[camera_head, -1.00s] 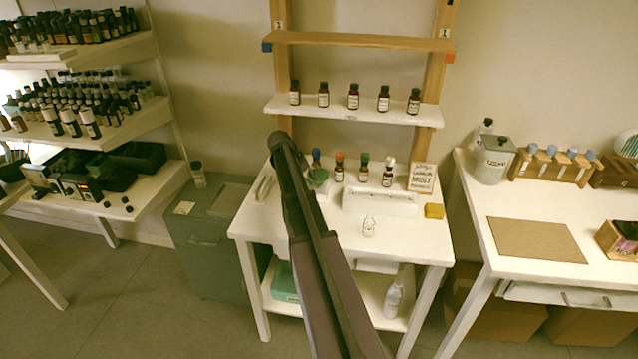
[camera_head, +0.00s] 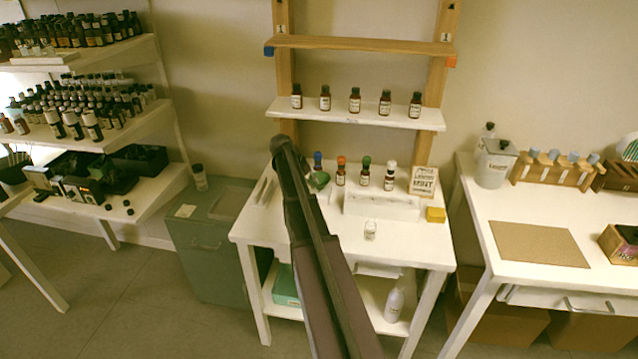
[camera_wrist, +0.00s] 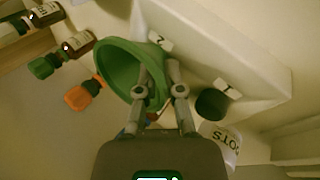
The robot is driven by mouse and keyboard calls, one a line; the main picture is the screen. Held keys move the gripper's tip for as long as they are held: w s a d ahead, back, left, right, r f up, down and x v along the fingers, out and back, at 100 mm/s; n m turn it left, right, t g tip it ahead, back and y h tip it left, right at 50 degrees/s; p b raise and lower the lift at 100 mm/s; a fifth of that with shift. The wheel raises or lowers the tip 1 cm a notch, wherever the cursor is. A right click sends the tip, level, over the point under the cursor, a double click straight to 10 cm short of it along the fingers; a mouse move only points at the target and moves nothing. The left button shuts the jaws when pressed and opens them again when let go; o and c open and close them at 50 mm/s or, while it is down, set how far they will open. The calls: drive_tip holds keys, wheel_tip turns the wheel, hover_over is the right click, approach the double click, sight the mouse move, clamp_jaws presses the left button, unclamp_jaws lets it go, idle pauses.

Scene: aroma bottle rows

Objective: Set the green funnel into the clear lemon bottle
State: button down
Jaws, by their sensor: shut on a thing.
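The green funnel (camera_head: 319,181) is beside the end of my arm, at the left of the white table in the head view. In the wrist view the funnel (camera_wrist: 118,62) is large, with its wide mouth turned to the left. My gripper (camera_wrist: 158,82) is shut on the funnel's side. In the head view my arm hides the gripper.
A white tray (camera_head: 380,208) lies behind the clear bottle. Several dark bottles with coloured caps, one orange (camera_head: 341,160), stand behind it. A sign card (camera_head: 423,182) and a yellow block (camera_head: 435,215) are at the right. The table front is clear.

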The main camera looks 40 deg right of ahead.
drive_tip(key=shift+r, duration=0.15)
wheel_tip(320, 180, up, 10)
drive_tip(key=p, duration=1)
drive_tip(key=shift+a, duration=0.1)
idle(0.8)
